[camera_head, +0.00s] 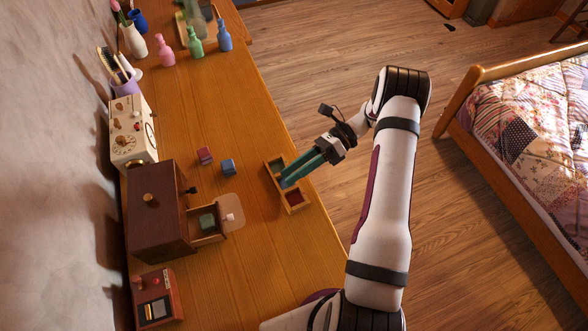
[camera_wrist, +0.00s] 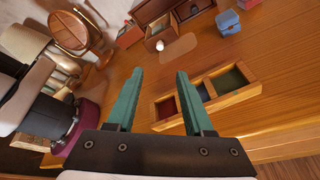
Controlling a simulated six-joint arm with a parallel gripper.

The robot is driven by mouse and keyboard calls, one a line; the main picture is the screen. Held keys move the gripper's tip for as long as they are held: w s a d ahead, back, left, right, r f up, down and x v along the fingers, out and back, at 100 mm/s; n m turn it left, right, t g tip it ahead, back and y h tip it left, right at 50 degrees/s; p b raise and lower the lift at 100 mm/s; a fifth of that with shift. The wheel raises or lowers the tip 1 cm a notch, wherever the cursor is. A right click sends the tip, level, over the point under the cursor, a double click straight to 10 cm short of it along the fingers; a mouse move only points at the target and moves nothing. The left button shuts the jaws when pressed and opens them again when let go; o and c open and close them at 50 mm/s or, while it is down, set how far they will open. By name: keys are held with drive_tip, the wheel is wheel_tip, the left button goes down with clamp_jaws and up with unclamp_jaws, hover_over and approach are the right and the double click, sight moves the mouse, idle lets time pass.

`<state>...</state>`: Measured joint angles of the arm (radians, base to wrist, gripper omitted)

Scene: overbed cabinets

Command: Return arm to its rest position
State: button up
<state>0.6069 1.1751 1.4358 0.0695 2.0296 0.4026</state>
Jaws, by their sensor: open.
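My gripper (camera_head: 287,182) has two teal fingers and is open and empty. In the head view its fingertips are over the small wooden tray (camera_head: 302,207) near the table's right edge; contact cannot be judged. In the wrist view the fingers (camera_wrist: 158,75) are spread apart, with the tray (camera_wrist: 257,89) in front and to the right. Its compartments have red, blue and green floors, and the visible parts look empty. My arm stretches from the bottom of the head view, out past the table's right edge, and bends back toward the tray.
A dark wooden cabinet (camera_head: 158,215) has its drawer (camera_head: 208,237) pulled out, with a green block (camera_head: 207,221) inside. A red block (camera_head: 204,155) and blue block (camera_head: 228,167) lie on the table. Bottles (camera_head: 195,42) stand farther back. Open floor (camera_head: 330,60) separates table and bed (camera_head: 535,120).

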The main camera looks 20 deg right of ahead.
idle(0.3)
drive_tip(key=s+a+r+n+g+h, duration=0.1)
drive_tip(key=s+a+r+n+h, duration=0.25)
drive_tip(key=r, duration=0.35)
drive_tip(key=s+a+r+n+g+h, duration=0.1)
drive_tip(key=s+a+r+n+h, duration=0.2)
drive_tip(key=r+n, duration=0.25)
drive_tip(key=s+a+r+n+t+h, duration=0.1)
drive_tip(key=s+r+n+t+h, duration=0.1)
drive_tip(key=s+n, duration=0.3)
drive_tip(key=s+r+n+t+h, duration=0.2)
drive_tip(key=s+n+h, duration=0.2)
drive_tip(key=s, duration=0.5)
drive_tip(key=shift+s+a+n, duration=0.2)
drive_tip(key=shift+a+n, duration=0.2)
idle(2.2)
